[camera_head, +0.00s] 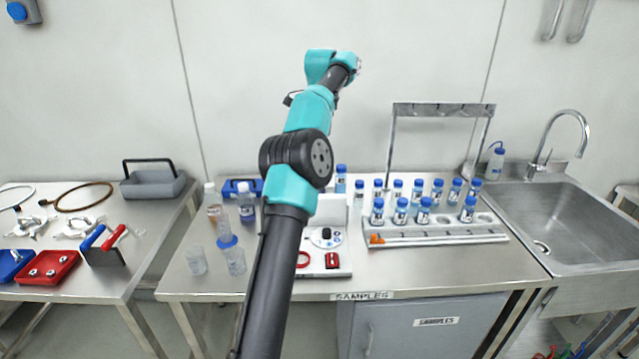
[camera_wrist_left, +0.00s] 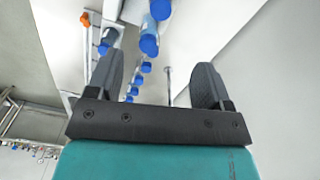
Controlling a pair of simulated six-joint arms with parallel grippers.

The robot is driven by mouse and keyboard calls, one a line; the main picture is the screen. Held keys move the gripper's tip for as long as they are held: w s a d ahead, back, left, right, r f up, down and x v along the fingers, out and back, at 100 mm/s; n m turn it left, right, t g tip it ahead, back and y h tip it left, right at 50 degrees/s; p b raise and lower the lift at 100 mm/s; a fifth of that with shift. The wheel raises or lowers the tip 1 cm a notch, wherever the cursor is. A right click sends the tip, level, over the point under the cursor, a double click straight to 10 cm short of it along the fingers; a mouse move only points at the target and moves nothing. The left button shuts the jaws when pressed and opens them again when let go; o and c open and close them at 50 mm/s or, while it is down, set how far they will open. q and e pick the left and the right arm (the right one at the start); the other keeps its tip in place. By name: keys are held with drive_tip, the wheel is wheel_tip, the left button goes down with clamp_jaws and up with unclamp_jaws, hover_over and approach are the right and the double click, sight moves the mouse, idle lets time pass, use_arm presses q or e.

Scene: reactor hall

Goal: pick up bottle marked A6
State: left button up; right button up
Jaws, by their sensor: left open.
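Several small blue-capped bottles with white labels stand in rows in a rack (camera_head: 490,238) on the samples bench; one front-row bottle is at its left end (camera_head: 377,211). The labels are too small to read, so I cannot tell which bottle is A6. Another blue-capped bottle (camera_head: 340,179) shows behind my arm, left of the rack. My left gripper (camera_wrist_left: 157,82) is open and empty. In the left wrist view, blue-capped bottles (camera_wrist_left: 149,42) appear beyond and between its fingers, apart from them. In the head view, my left arm rises across the bench and its gripper is mostly hidden.
A metal frame (camera_head: 440,108) stands behind the rack. A sink (camera_head: 560,225) with a tap is at the right. Clear vessels (camera_head: 236,261) and a white device (camera_head: 327,238) are on the bench's left half. A side table at left holds red and blue trays (camera_head: 48,267).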

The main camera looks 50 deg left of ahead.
use_arm(q)
wheel_tip(320, 180, down, 12)
drive_tip(key=shift+r, duration=0.1)
idle(0.5)
drive_tip(key=shift+f, duration=2.6)
drive_tip(key=c, duration=1)
